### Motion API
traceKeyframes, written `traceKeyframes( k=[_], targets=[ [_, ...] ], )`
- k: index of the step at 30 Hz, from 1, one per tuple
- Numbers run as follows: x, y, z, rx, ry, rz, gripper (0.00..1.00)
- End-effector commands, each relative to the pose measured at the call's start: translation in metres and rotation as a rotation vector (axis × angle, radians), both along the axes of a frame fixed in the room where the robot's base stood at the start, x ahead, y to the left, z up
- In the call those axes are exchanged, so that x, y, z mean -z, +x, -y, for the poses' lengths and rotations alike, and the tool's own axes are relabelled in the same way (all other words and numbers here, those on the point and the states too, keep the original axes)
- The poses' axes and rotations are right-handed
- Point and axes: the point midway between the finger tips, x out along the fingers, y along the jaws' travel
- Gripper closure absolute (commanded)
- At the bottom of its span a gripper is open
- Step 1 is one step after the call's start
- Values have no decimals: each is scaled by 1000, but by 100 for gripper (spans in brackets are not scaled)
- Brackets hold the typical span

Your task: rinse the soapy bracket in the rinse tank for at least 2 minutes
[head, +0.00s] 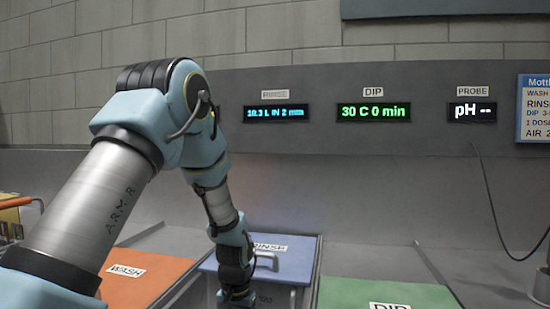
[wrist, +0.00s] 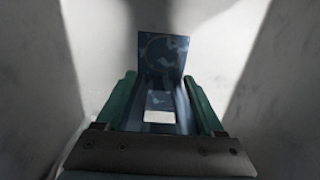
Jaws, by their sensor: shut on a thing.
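In the wrist view my gripper (wrist: 160,80) has its two green fingers shut on the bracket (wrist: 165,58). The bracket is a dark blue-grey bent plate. Its upright part has paler patches and a faint round outline; a pale rectangle shows lower down between the fingers. Pale walls stand on both sides of it, with no clear water line. In the head view the blue rinse lid (head: 293,262), with a handle and a RINSE label, lies behind my forearm. My gripper and the bracket are hidden there. The rinse display (head: 274,113) seems to read 10.3 L IN 2 min.
An orange WASH cover (head: 150,285) lies left and a green DIP cover (head: 350,292) lies right. The dip display (head: 373,112) reads 30 C 0 min. The probe display (head: 473,111) reads pH --. A cable (head: 492,205) hangs at the right.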

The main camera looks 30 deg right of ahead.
Motion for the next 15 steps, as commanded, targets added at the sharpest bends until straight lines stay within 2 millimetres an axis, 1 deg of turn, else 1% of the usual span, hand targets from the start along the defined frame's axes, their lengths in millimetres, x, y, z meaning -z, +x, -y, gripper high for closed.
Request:
traceKeyframes(
  k=[1,15],
  targets=[
    [-12,0,0,0,-1,1,100],
    [-64,0,0,0,-1,1,100]
  ],
)
